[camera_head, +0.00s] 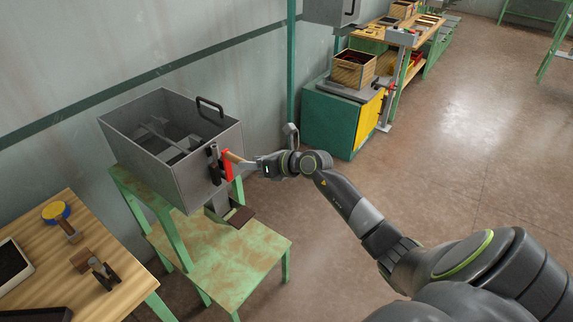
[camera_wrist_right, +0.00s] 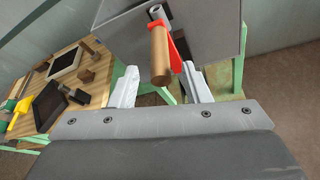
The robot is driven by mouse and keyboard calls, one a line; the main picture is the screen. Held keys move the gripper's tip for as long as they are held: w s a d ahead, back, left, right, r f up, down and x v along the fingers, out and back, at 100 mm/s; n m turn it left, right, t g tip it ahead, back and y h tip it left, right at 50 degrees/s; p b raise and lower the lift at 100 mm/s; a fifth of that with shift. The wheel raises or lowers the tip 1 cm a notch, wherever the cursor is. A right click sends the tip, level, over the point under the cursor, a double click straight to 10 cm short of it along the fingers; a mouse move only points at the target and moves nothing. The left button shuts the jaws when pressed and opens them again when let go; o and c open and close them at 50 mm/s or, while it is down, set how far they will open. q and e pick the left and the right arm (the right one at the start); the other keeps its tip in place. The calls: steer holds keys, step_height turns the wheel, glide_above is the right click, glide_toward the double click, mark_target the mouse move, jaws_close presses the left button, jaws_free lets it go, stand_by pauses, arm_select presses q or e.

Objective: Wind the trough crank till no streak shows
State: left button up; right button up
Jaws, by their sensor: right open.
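The grey metal trough (camera_head: 190,167) stands open-topped on a green stand, with a bar and dark and light areas inside. I cannot tell which of these is a streak. Its crank has a red arm (camera_head: 227,170) on the right-hand wall and a wooden handle (camera_head: 234,156) pointing outward. My right gripper (camera_head: 248,163) is at the handle's outer end. In the right wrist view, the wooden handle (camera_wrist_right: 160,58) lies between the two open pale fingers (camera_wrist_right: 162,86), with gaps on both sides. My left gripper is not in view.
A wooden table (camera_head: 93,240) at the lower left holds a yellow-and-blue round tool (camera_head: 56,211), a tray and small blocks. The stand's worn green lower shelf (camera_head: 235,262) sits below the trough. A green cabinet (camera_head: 327,122) stands behind. The floor on the right is clear.

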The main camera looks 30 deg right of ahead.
steer(key=b+v, duration=0.2)
steer(key=v, duration=0.9)
steer(key=shift+s+r, duration=0.15)
steer(key=shift+s, duration=0.2)
steer(key=shift+d, duration=0.1)
